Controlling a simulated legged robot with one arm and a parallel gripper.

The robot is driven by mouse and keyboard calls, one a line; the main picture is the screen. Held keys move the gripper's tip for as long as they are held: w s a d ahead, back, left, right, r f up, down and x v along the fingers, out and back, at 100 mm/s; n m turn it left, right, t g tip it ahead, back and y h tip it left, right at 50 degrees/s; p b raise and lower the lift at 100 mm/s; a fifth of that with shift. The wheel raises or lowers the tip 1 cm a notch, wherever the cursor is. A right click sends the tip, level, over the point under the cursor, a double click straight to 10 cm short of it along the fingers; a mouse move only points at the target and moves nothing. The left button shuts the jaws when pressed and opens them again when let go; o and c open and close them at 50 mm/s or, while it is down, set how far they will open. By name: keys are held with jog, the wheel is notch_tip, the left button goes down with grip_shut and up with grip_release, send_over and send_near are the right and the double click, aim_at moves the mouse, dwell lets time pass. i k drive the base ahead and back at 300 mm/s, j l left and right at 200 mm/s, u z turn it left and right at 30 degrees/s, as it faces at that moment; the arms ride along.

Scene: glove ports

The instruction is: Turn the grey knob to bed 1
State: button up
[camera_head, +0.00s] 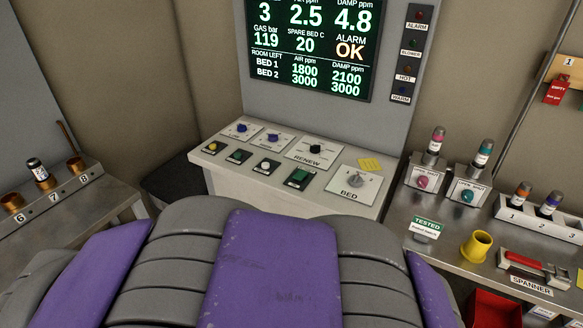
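The grey knob (355,181) sits on a white plate marked BED (342,193), at the right front of the console's sloped top. Its pointer direction is too small to read surely, and so are the position marks around it. A small yellow note (370,164) lies just behind the plate. My gripper is not in view. My own grey and purple body fills the bottom middle of the picture, in front of the console.
The console top also holds a RENEW dial (315,149), two blue-knobbed dials and several push buttons. A display (312,45) stands behind it. The right bench has bottles, a yellow cup (476,246) and a red-handled spanner (534,266). A left bench (70,215) holds copper cups.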

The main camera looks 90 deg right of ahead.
aim_at(355, 181)
jog(key=z, duration=3.55)
